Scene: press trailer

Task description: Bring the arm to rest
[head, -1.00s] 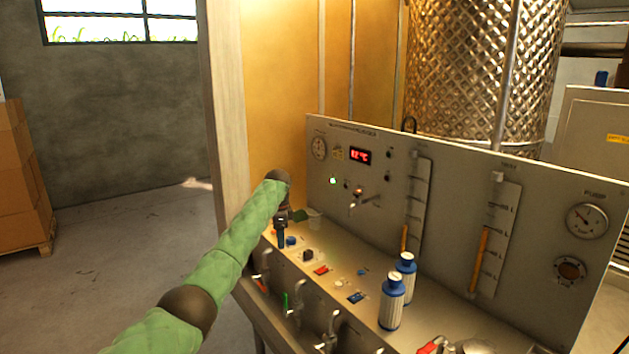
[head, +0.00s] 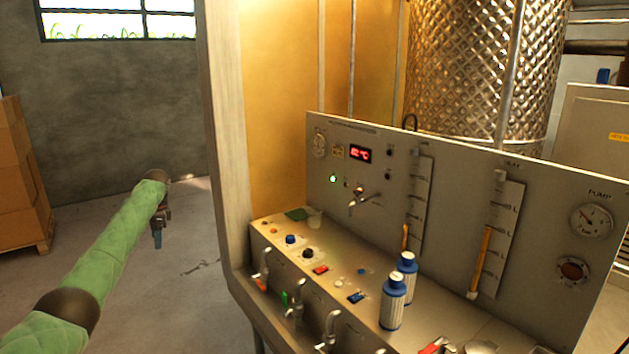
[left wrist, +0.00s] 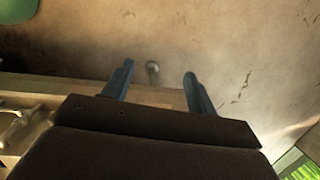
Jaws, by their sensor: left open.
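My left arm comes in from the left of the head view in a green padded sleeve. My left gripper (head: 157,238) hangs at its end with the fingers pointing down, over the bare floor left of the control panel. In the left wrist view the two dark fingers (left wrist: 158,84) are spread apart with nothing between them. My right gripper is not in any view.
The control panel (head: 450,215) stands right of my left arm, with taps (head: 262,270) along its front. Two blue-and-white bottles (head: 393,302) (head: 406,273) stand on its ledge. Stacked boxes (head: 18,180) sit at the far left. The floor between is clear.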

